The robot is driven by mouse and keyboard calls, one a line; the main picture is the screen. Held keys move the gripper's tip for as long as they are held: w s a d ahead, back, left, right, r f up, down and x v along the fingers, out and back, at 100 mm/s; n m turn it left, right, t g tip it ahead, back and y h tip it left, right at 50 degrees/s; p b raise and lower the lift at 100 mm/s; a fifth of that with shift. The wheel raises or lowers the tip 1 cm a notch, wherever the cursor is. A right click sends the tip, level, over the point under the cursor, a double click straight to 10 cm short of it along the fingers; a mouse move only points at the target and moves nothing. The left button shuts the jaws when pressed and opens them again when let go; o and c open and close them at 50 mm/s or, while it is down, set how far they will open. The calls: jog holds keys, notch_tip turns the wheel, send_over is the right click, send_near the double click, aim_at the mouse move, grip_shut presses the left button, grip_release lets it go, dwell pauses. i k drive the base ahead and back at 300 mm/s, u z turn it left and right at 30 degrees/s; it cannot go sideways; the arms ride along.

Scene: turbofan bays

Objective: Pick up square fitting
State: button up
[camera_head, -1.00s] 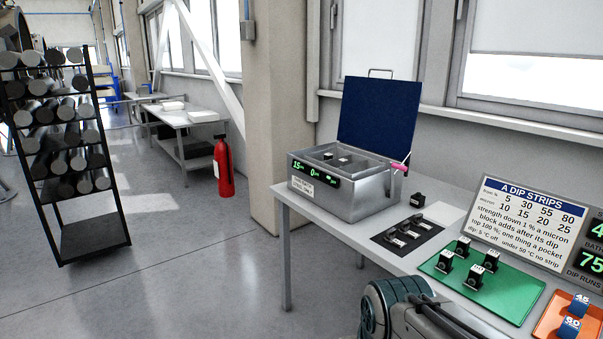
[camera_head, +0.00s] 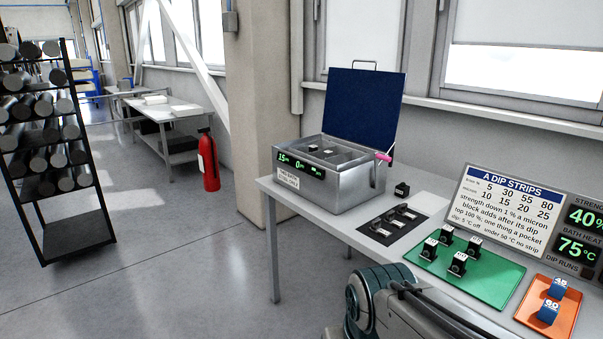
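Several small dark metal fittings (camera_head: 391,218) lie in a row on a black mat on the bench; they are too small to tell which is square. A separate dark block (camera_head: 402,189) stands on the bench just behind the mat. Several black blocks with pale tops (camera_head: 446,234) stand on a green mat (camera_head: 495,278). Two small dark blocks (camera_head: 329,152) sit in the compartments of an open metal bath box (camera_head: 345,192). Part of my arm shows at the bottom, in front of the bench. My gripper is not in view.
The bath's blue lid (camera_head: 364,105) stands open, with a pink-tipped handle (camera_head: 383,157) at its right. A dip-strips sign (camera_head: 505,208) stands behind an orange tray (camera_head: 568,311) with blue blocks. A bar rack (camera_head: 80,233) and extinguisher (camera_head: 208,162) stand left; open floor lies between.

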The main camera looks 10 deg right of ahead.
aim_at(327, 153)
jog(key=u, duration=0.35)
jog(key=k, duration=0.45)
jog(key=u, duration=0.8)
jog(key=i, duration=1.9)
jog(key=z, duration=0.7)
jog(key=i, duration=1.2)
jog(key=z, duration=1.85)
jog(key=i, duration=0.8)
jog(key=z, duration=0.55)
jog(key=i, duration=0.4)
